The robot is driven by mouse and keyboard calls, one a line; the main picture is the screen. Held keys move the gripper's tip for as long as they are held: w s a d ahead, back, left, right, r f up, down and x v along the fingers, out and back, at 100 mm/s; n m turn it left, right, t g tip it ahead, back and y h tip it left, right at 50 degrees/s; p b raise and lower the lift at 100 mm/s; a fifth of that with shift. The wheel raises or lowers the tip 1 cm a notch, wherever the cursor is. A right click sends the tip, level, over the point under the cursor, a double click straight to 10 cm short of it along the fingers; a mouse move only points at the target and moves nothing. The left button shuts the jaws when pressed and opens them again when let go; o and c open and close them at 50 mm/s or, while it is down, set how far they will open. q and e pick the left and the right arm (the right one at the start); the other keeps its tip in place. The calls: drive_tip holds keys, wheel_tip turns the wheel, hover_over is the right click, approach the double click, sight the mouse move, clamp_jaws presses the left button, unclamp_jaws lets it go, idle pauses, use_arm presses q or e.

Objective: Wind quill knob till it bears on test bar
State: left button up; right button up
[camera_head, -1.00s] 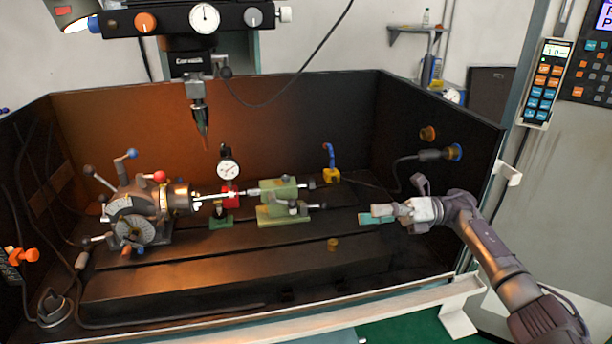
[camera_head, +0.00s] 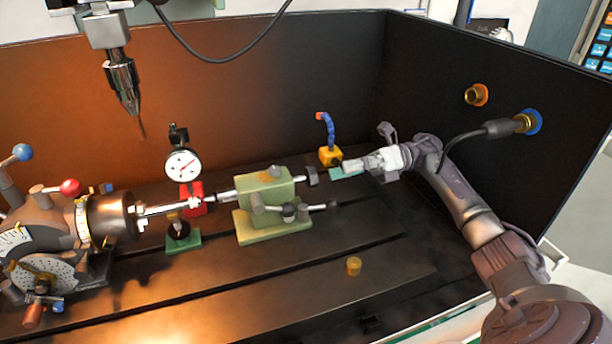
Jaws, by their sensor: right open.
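The pale green tailstock (camera_head: 268,225) stands on the dark slotted table. Its dark quill knob (camera_head: 311,176) faces right. The quill (camera_head: 224,196) points left toward the shiny test bar (camera_head: 160,209), which is held in the chuck (camera_head: 108,216) of the indexing head. Whether quill and bar touch cannot be told. My right gripper (camera_head: 349,169) is open, its teal-padded fingers pointing left at the knob, a short gap to its right. Nothing shows between its fingers. My left gripper is out of view.
A dial indicator (camera_head: 182,165) stands behind the test bar, near a red block (camera_head: 190,198). A blue hose on a yellow base (camera_head: 330,156) stands close behind my right gripper. A small brass piece (camera_head: 354,266) lies in front. A spindle (camera_head: 123,85) hangs above.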

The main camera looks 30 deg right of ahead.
sight(313, 177)
drive_tip(key=p+x, duration=0.2)
drive_tip(key=x, duration=0.4)
drive_tip(key=shift+a+r, duration=0.15)
drive_tip(key=shift+a, duration=0.55)
drive_tip(key=c, duration=1.1)
drive_tip(key=shift+c, duration=0.2)
drive_tip(key=shift+m, duration=0.3)
